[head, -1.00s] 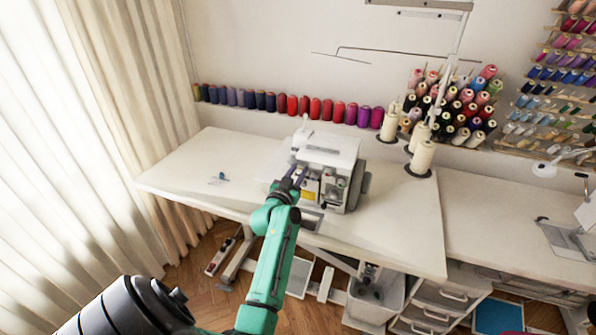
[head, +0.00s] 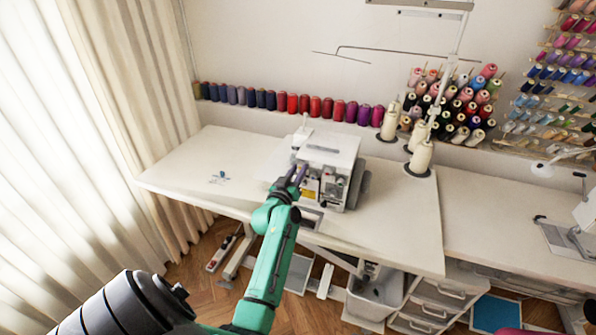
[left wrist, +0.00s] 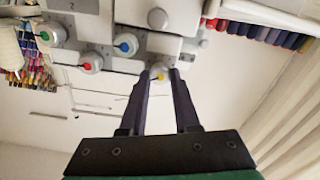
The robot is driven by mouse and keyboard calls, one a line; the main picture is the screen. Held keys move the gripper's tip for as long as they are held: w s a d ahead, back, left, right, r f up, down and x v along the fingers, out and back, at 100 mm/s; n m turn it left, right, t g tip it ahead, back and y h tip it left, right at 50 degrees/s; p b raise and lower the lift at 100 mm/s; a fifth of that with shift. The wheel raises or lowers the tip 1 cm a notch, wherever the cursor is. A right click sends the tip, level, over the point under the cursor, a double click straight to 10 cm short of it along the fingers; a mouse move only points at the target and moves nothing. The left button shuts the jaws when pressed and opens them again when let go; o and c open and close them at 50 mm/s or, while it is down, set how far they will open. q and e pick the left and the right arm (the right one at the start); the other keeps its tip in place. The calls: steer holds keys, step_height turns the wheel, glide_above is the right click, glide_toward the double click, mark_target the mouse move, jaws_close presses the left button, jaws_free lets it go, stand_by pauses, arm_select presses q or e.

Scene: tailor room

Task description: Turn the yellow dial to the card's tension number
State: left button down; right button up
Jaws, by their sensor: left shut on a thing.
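The yellow dial (left wrist: 160,72) is a small pale knob with a yellow mark, on the front of the white sewing machine (head: 328,150). My left gripper (head: 298,173) reaches the front of this machine. In the left wrist view its dark fingertips (left wrist: 161,73) sit on either side of the yellow dial, shut on it. Beside it are a blue-marked dial (left wrist: 126,44), a green-marked dial (left wrist: 52,34) and a red-marked dial (left wrist: 90,62). A figure that looks like 2 shows on a grey panel; I cannot tell whether it is the card. My right gripper is not in view.
The machine stands on a white table (head: 400,215). Thread cones (head: 421,158) stand to its right. A small blue item (head: 220,177) lies on the left of the table. A row of spools (head: 290,104) lines the wall. The table's left part is mostly clear.

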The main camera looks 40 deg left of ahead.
arm_select(q)
steer(key=shift+f, duration=0.1)
steer(key=c, duration=0.6)
jaws_free()
steer(key=shift+c, duration=0.2)
steer(key=shift+s, duration=0.1)
steer(key=b+v, duration=0.2)
steer(key=v, duration=1.2)
steer(key=shift+s+b, duration=0.2)
steer(key=shift+b, duration=0.1)
steer(key=shift+d, duration=0.15)
